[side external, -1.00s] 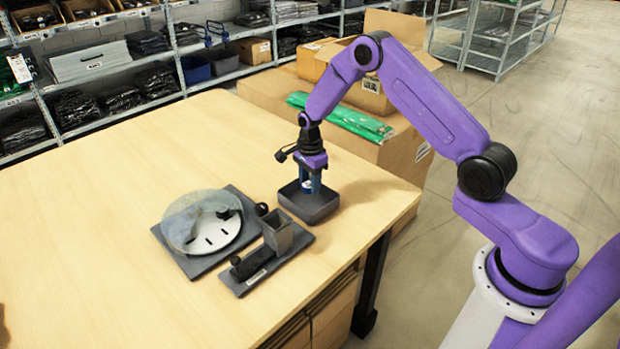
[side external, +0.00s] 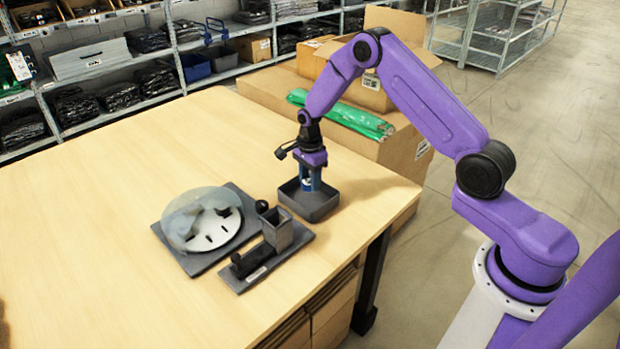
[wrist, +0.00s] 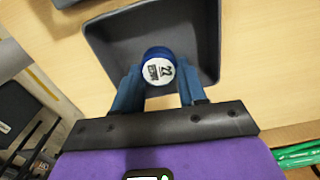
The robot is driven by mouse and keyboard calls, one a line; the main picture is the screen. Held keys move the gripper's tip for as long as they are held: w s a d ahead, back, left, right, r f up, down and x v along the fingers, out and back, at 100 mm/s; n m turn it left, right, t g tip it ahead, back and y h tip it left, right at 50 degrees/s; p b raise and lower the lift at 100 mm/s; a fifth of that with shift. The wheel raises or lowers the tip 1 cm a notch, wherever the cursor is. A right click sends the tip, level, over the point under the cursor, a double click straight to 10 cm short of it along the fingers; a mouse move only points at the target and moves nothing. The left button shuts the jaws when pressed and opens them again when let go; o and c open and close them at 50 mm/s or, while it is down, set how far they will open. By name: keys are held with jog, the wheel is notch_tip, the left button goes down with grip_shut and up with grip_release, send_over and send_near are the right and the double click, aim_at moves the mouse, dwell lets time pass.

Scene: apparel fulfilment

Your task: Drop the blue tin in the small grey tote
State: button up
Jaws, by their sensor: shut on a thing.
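The blue tin (wrist: 159,67) has a white printed lid and sits between the two blue fingers of my gripper (wrist: 157,88) in the wrist view. My gripper (side external: 311,183) is shut on it and points down over the small grey tote (side external: 325,207). In the side view the tin (side external: 307,184) is partly hidden by the fingers. The tote is a shallow open tray, also in the wrist view (wrist: 110,50), and the tin is within its outline. I cannot tell whether the tin touches the tote floor.
Left of the tote stand a grey fixture with a square holder (side external: 277,232) and a base with a round slotted disc under a clear cover (side external: 203,222). Cardboard boxes (side external: 385,155) with green packets (side external: 345,117) stand behind the table. The table's left half (side external: 80,230) is mostly clear.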

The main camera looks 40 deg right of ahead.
jog(key=o, duration=1.1)
jog(key=shift+o, duration=0.2)
jog(key=shift+r, duration=0.1)
notch_tip(320, 180, up, 17)
jog(key=shift+r, duration=0.1)
jog(key=s+a+r+n, duration=0.3)
jog(key=s+a+n, duration=0.3)
jog(key=s+n, duration=0.15)
jog(key=s+a+r+n, duration=0.2)
jog(key=s+a+n, duration=0.5)
jog(key=s, duration=0.1)
jog(key=s+d+n, duration=0.3)
jog(key=s+n, duration=1.4)
jog(key=s, duration=0.7)
jog(key=shift+f, duration=0.2)
